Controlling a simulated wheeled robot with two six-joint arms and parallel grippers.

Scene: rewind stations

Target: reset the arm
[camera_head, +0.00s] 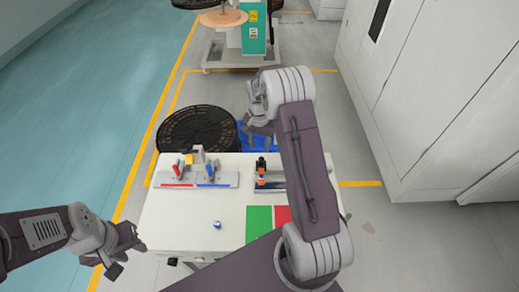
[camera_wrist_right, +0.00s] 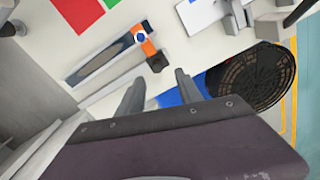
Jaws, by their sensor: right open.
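My right arm reaches forward over the white table. Its gripper (camera_head: 259,125) hangs beyond the table's far edge, near the black round grate. In the right wrist view, the two fingers of this gripper (camera_wrist_right: 158,88) are apart with nothing between them. My left gripper (camera_head: 127,254) is at the lower left, beside the table's left edge. Its fingers look spread and hold nothing that I can see. My right arm hides part of the table's right side.
The white table (camera_head: 180,220) bears a fixture with red and blue handles (camera_head: 197,178), an orange and black tool (camera_head: 261,172), a small blue-white item (camera_head: 217,224), and green (camera_head: 259,222) and red patches. A black grate (camera_head: 198,128) lies behind. White cabinets (camera_head: 430,90) stand right.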

